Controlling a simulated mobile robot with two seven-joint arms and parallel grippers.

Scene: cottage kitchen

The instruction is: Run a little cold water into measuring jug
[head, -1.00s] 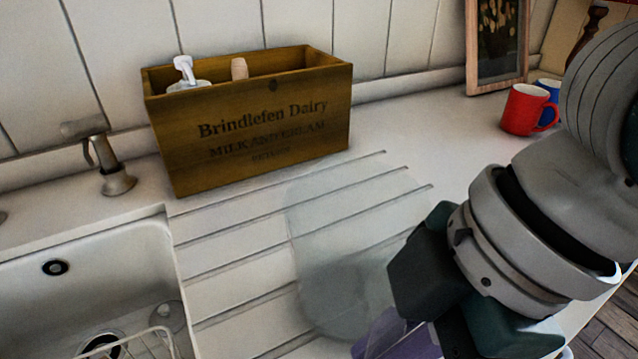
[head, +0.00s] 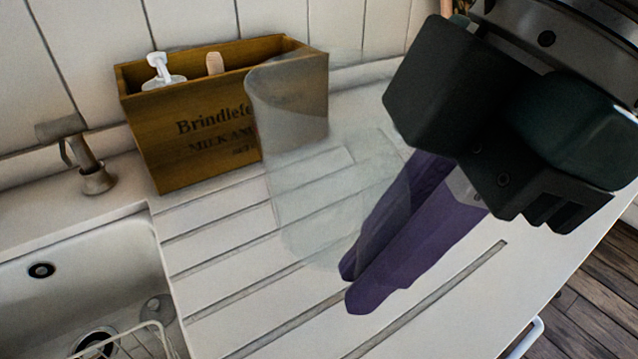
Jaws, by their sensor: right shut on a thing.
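The measuring jug (head: 318,205) is clear and see-through, with faint outlines, in front of the crate and over the ribbed draining board. My right gripper (head: 352,285), with purple fingers, is shut on the jug's right side. I cannot tell exactly how high the jug is above the board. A dull metal tap fitting (head: 88,165) stands behind the white sink (head: 85,240) at the left; no running water shows. My left gripper is out of view.
A wooden dairy crate (head: 180,140) with a white pump bottle (head: 160,75) stands against the wall, behind the jug. A wire rack (head: 130,340) sits in the sink. The ribbed draining board (head: 215,290) is otherwise bare.

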